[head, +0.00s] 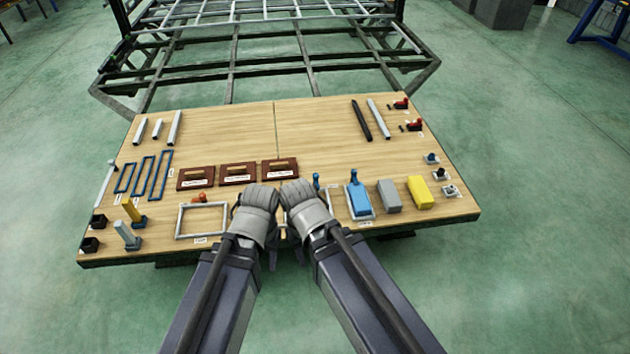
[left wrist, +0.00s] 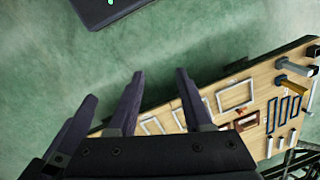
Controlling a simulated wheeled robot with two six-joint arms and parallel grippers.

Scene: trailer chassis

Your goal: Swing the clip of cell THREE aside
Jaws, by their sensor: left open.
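The wooden table (head: 300,125) carries a grey frame (head: 180,221), blue frames (head: 143,177), a blue block (head: 359,200), a grey block (head: 390,195) and a yellow block (head: 420,191). Posts stand at the left. The back middle is bare. A metal chassis (head: 230,68) stands behind.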

